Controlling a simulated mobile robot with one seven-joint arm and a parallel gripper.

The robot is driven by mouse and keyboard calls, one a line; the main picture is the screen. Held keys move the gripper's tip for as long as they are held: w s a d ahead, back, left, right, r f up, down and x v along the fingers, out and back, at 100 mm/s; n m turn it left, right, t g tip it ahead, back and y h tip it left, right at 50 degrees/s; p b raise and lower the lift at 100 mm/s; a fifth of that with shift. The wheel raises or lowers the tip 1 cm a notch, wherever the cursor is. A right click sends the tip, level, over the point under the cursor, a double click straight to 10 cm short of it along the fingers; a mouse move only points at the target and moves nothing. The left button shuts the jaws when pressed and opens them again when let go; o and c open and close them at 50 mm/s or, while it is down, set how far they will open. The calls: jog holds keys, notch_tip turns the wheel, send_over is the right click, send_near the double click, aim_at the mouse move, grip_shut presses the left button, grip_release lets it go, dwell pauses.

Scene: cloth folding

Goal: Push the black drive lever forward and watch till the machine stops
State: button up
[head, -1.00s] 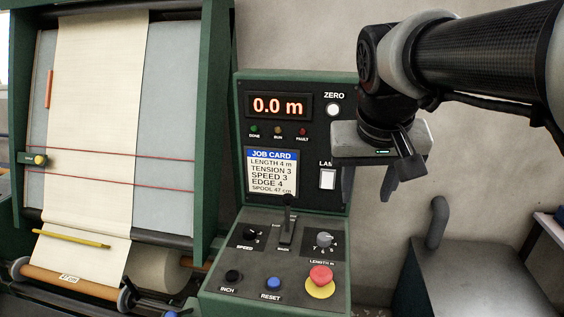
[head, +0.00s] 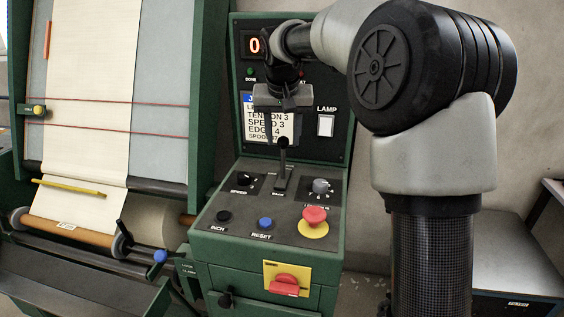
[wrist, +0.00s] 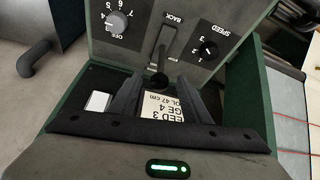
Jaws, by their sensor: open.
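The black drive lever (head: 283,165) stands up from its slot on the sloped console top, its round knob at the upper end. In the wrist view the lever (wrist: 163,55) shows with its knob between the two fingertips in the picture. My gripper (head: 283,137) is open and points down at the knob, in front of the job card. In the wrist view my gripper (wrist: 160,82) has a finger on each side of the knob; I cannot tell whether either touches it. The display (head: 254,45) shows a 0, the rest hidden by my arm.
The speed knob (head: 243,179) and length knob (head: 320,187) flank the lever. In front are the inch button (head: 223,216), blue reset button (head: 265,223) and red stop button (head: 314,216). The machine with pale cloth (head: 92,90) stands at left, a grey cabinet (head: 518,250) at right.

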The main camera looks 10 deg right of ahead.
aim_at(283, 158)
jog(key=b+x, duration=0.1)
jog(key=x, duration=0.8)
jog(key=shift+w+f, duration=0.15)
jog(key=shift+f, duration=0.25)
grip_shut()
